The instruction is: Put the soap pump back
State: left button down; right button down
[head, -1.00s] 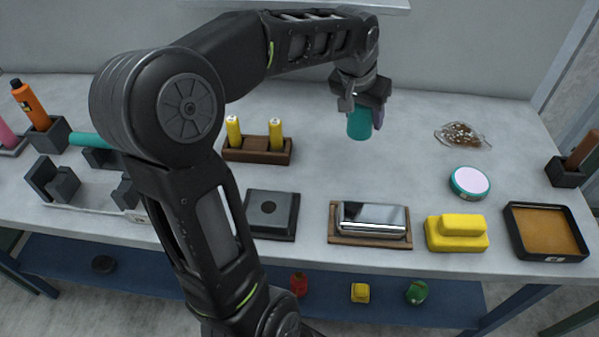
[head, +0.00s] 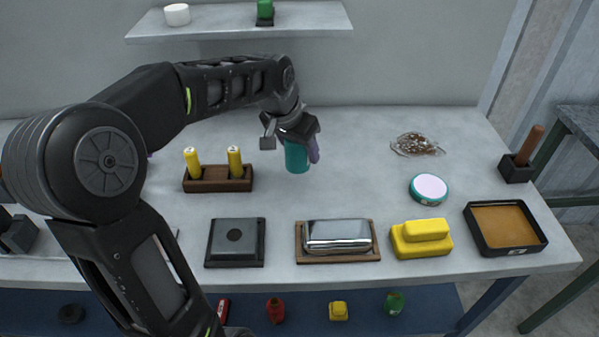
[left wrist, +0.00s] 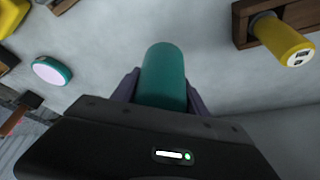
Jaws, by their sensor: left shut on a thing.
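My left gripper (head: 290,135) is shut on a teal cylinder (head: 297,156) and holds it upright over the back middle of the table. The cylinder's upper end is hidden by the gripper, so I cannot tell whether it has a pump head. In the left wrist view the teal cylinder (left wrist: 164,75) sits between the two purple-grey fingers (left wrist: 162,98). I cannot tell whether its bottom touches the table. No other soap pump is clear in view. My right gripper is not in view.
A wooden rack (head: 218,187) with two yellow cylinders stands left of the held cylinder. A metal block on a wooden tray (head: 340,257), a dark square dish (head: 235,250) and yellow blocks (head: 421,247) line the front. The table right of the cylinder is clear up to a brown-flecked clump (head: 417,145).

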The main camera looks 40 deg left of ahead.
pick_arm(q)
jog(key=shift+f, duration=1.25)
jog(key=shift+f, duration=1.85)
jog(key=shift+f, duration=0.2)
jog(key=c, duration=0.6)
grip_release()
jog(key=shift+r, duration=0.1)
